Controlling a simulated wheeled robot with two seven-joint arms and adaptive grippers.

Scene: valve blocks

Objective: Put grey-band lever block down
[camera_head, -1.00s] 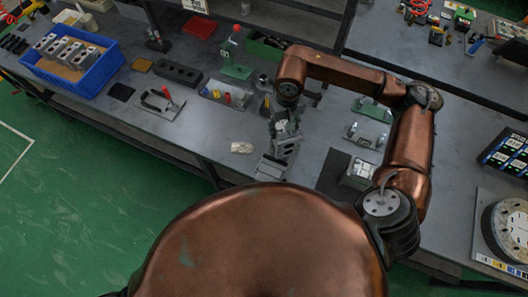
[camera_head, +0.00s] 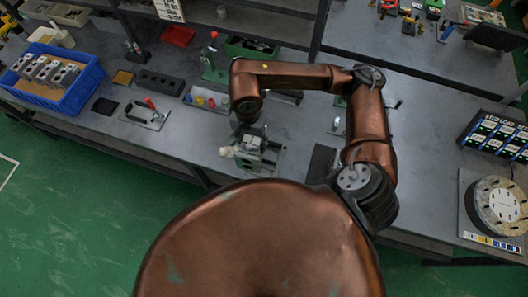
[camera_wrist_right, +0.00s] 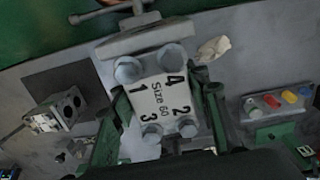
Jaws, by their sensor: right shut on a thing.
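My right gripper (camera_wrist_right: 165,108) is shut on a grey block with a pale top plate (camera_wrist_right: 160,104) marked "Size 60" and 1 to 4, with round bolt heads at its corners. The green fingers flank it in the right wrist view. In the head view the gripper (camera_head: 250,146) holds the block (camera_head: 249,159) at a grey fixture (camera_head: 273,164) near the bench's front edge. Its underside is hidden, so I cannot tell whether it touches the fixture. The grey band is not clear. My left gripper is not in view.
A crumpled pale cloth (camera_head: 227,151) lies just left of the block. A black mat (camera_head: 320,163) is to its right. A tray with coloured plugs (camera_head: 208,100) and a red-handled clamp plate (camera_head: 146,115) lie behind left. A blue bin (camera_head: 85,83) stands far left.

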